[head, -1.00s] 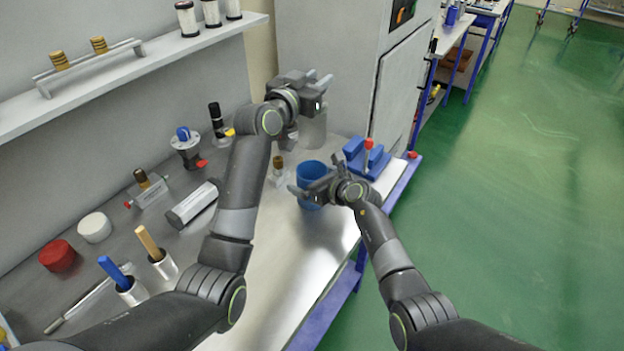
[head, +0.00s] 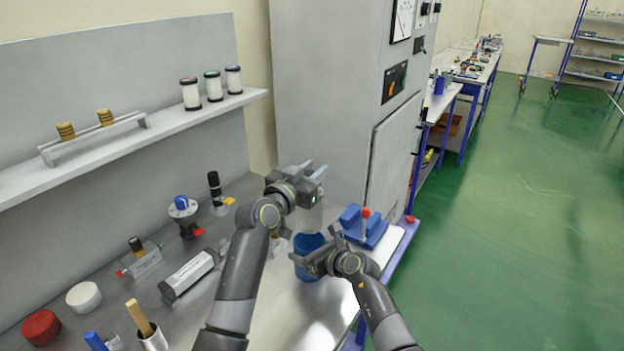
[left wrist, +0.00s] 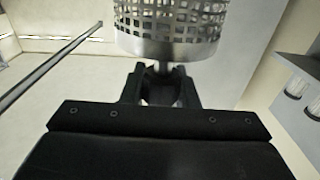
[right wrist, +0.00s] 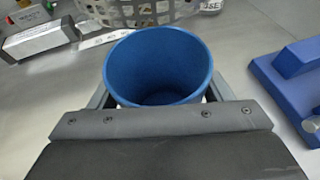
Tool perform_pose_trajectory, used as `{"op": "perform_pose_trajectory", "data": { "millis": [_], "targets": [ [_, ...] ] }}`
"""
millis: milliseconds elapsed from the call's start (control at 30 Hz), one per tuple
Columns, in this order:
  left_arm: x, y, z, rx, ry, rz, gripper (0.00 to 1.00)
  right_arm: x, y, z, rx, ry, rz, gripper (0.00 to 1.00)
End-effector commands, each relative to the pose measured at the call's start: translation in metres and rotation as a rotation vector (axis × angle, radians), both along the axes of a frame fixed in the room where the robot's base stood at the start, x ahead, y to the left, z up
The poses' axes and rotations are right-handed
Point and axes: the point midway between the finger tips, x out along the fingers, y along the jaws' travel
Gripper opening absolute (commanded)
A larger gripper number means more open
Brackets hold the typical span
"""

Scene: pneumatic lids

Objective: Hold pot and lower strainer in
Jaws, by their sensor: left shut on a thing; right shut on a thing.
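The blue pot (head: 308,256) stands on the metal bench, its open mouth facing up. My right gripper (head: 318,252) is shut on it, one finger on each side; the right wrist view shows the pot (right wrist: 158,72) empty. My left gripper (head: 308,174) is shut on the thin stem of the perforated metal strainer (left wrist: 168,22). The strainer (head: 310,216) hangs above the pot in the head view, partly hidden by the gripper. In the right wrist view the strainer (right wrist: 140,9) shows past the pot's far rim, outside its mouth.
A blue block fixture (head: 372,228) with a red knob (head: 365,213) stands close right of the pot. A grey bar-shaped part (head: 188,274) and several small fittings lie to the left. A tall grey cabinet (head: 335,90) rises behind.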

Motion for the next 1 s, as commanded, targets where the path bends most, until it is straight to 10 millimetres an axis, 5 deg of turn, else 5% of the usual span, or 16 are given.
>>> {"op": "perform_pose_trajectory", "data": {
  "millis": [1000],
  "targets": [
    [0.0,0.0,-0.037,-0.001,-0.001,0.0,0.0,0.0,0.0,0.0,-0.001,0.001,0.0,0.47]
  ]
}}
